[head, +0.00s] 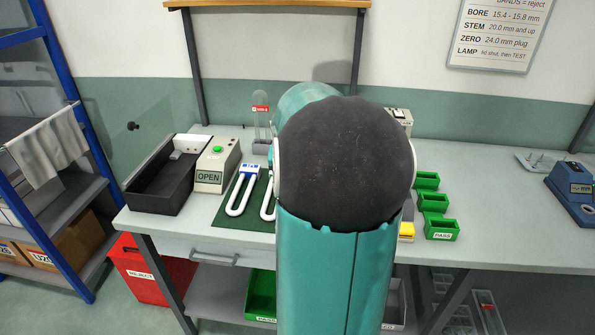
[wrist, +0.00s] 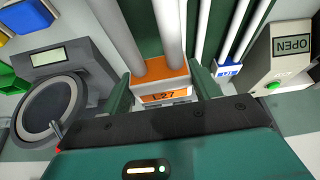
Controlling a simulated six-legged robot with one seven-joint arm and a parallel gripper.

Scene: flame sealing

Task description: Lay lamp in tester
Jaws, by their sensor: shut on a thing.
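My gripper (wrist: 163,88) is shut on the orange base of a lamp (wrist: 161,84) marked E27. Its white tubes run away from the fingers, over the green mat. In the head view my arm hides the gripper and this lamp's base. The tester shows in the head view as a long black open trough (head: 148,205) beside a beige box with a green button and an OPEN sign (head: 209,177). That box also shows in the wrist view (wrist: 283,70). A blue-based lamp (head: 243,190) lies on the mat between the tester and my arm.
Green bins (head: 440,229) stand to the right of my arm. A grey round-topped device (wrist: 50,108) shows left in the wrist view. A clear upright piece with a red label (head: 260,110) stands behind the mat. The bench has free room at right.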

